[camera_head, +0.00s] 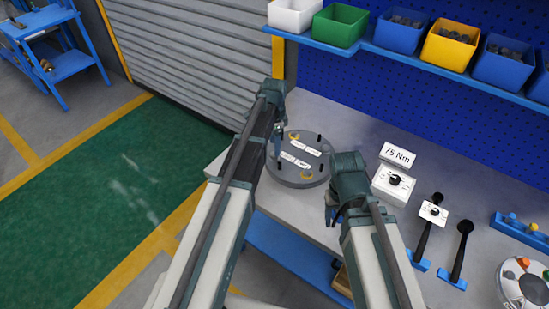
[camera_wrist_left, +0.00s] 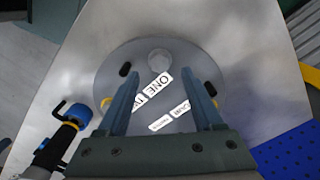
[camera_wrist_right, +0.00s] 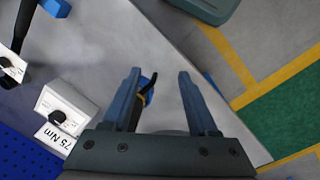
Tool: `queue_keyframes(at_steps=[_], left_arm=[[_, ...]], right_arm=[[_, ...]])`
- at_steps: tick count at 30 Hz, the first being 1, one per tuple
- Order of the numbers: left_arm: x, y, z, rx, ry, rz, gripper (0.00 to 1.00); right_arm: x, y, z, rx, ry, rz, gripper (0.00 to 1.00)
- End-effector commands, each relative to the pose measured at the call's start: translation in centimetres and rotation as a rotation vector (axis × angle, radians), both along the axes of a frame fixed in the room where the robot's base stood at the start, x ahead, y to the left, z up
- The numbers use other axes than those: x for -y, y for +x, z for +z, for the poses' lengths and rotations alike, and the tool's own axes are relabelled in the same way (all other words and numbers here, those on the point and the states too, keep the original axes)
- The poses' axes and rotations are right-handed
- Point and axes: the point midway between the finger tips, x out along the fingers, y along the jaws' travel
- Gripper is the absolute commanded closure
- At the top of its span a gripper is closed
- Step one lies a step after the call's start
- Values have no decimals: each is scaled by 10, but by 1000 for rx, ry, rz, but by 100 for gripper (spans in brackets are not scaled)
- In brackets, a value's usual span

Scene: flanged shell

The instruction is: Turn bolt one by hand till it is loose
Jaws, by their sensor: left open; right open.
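A round grey flanged shell (camera_head: 300,178) lies on the bench, with dark studs, yellow rings and white labels. In the left wrist view, a round grey bolt head (camera_wrist_left: 160,57) sits near the shell's rim, beside a label reading "ONE" (camera_wrist_left: 159,86). My left gripper (camera_wrist_left: 160,74) is open above the shell, its fingers pointing towards that bolt head with nothing between them. In the head view the left gripper (camera_head: 277,145) hides part of the shell. My right gripper (camera_wrist_right: 159,74) is open and empty above the bench's front edge, to the shell's lower right in the head view.
A blue, black and yellow tool (camera_wrist_left: 65,132) is near the shell, partly behind the right gripper's finger in the right wrist view. A "75 Nm" sign (camera_head: 397,155) and a dial box (camera_head: 393,184) stand right of the shell. Bins (camera_head: 397,38) line the shelf.

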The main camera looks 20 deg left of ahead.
Motion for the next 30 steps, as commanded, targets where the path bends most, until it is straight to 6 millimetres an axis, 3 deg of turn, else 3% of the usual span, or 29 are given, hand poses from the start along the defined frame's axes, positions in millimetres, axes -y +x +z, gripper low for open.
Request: queue_keyframes(at_steps=[1, 7, 20, 30], left_arm=[[0, 0, -14, 0, 0, 0, 32], [0, 0, -37, 0, 0, 0, 32], [0, 0, -41, 0, 0, 0, 34], [0, 0, -41, 0, 0, 0, 96]], right_arm=[[0, 0, -14, 0, 0, 0, 40], [0, 0, -37, 0, 0, 0, 40], [0, 0, -41, 0, 0, 0, 40], [0, 0, -41, 0, 0, 0, 40]])
